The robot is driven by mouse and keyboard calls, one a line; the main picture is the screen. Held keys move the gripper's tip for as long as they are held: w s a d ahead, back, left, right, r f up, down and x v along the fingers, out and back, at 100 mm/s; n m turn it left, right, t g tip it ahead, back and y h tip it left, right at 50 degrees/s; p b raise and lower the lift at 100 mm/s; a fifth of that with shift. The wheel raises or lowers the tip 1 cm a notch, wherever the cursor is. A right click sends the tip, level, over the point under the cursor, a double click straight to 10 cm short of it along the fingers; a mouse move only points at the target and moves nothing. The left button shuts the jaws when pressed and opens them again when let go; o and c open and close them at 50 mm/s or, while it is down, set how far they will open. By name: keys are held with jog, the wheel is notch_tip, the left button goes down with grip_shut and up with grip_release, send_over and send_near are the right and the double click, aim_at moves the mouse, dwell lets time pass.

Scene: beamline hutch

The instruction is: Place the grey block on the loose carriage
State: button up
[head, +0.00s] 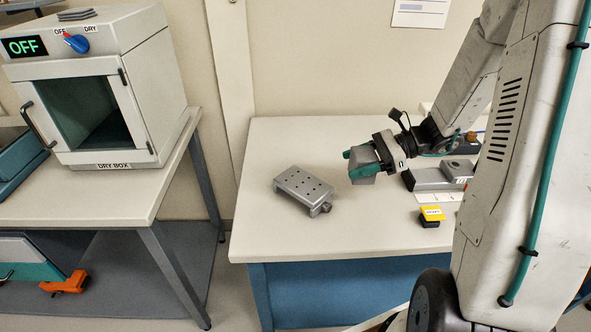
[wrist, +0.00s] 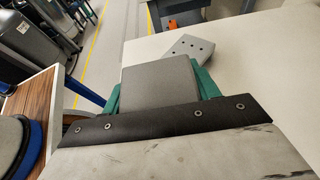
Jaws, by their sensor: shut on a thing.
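My gripper (head: 361,161) has green fingers and is shut on the grey block (head: 363,174), held above the table toward the right of the loose carriage. In the wrist view the grey block (wrist: 160,82) sits between the green fingers. The loose carriage (head: 304,186) is a grey metal plate with rows of holes and a knob at its near right corner. It lies on the table, apart from the block. In the wrist view part of the carriage (wrist: 188,47) shows beyond the block, which hides some of it.
The white table (head: 330,235) is clear around the carriage. A grey rail-like fixture (head: 430,179) and a small yellow-and-black item (head: 431,216) are on the table at the right. A dry box (head: 100,90) reading OFF stands on a separate bench at the left.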

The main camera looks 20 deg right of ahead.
jog(key=w+a, duration=0.3)
jog(key=a, duration=0.1)
jog(key=w+a+f, duration=0.1)
jog(key=w+a, duration=0.1)
jog(key=a, duration=0.2)
jog(key=w+a, duration=0.3)
jog(key=a, duration=0.1)
jog(key=shift+w+a+f, duration=0.25)
jog(key=shift+w+a, duration=0.05)
jog(key=shift+w, duration=0.05)
jog(key=shift+s+d+f, duration=0.1)
jog(key=shift+f, duration=1.6)
jog(key=shift+f, duration=0.2)
jog(key=o, duration=1.1)
jog(key=shift+o, duration=0.2)
jog(key=shift+r, duration=0.15)
